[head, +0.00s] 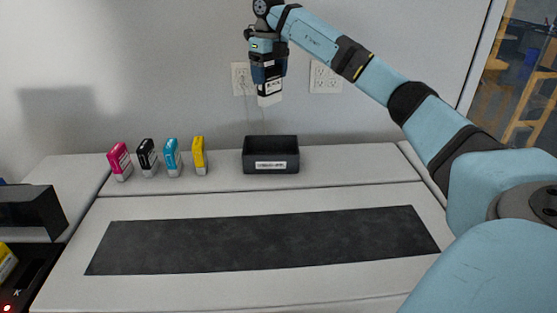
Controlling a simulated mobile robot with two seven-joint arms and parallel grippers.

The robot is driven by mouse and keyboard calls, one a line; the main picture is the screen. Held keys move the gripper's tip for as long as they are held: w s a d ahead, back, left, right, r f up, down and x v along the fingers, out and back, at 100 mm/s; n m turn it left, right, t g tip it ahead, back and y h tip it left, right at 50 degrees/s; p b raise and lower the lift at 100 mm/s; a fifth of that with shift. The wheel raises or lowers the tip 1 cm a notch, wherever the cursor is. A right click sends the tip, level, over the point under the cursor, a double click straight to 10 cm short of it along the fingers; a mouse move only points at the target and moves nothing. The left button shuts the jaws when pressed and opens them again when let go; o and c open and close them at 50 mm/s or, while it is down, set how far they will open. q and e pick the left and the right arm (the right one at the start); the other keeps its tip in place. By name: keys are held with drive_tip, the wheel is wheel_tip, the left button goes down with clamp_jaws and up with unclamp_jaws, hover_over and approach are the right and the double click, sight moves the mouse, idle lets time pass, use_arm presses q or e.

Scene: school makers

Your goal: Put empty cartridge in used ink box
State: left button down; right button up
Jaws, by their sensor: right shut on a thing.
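My right gripper (268,75) points down and is shut on a cartridge (270,90) with a dark upper part, a white label and a pale lower end. It holds the cartridge upright in the air, above the box in the picture and apart from it. The used ink box (271,165) is a black open-topped box with a white label on its front, standing on the back ledge. I cannot see its floor clearly. My left gripper is not in view.
A magenta cartridge (120,161), a black one (147,157), a cyan one (172,157) and a yellow one (199,155) stand left of the box. A dark mat (265,240) lies clear in front. A black machine (30,213) stands at left. The wall (150,70) is behind.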

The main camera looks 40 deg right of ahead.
drive_tip(key=shift+f, duration=0.35)
wheel_tip(320, 180, down, 19)
drive_tip(key=shift+r+p, duration=0.1)
drive_tip(key=shift+p, duration=1.05)
drive_tip(key=shift+f, duration=0.25)
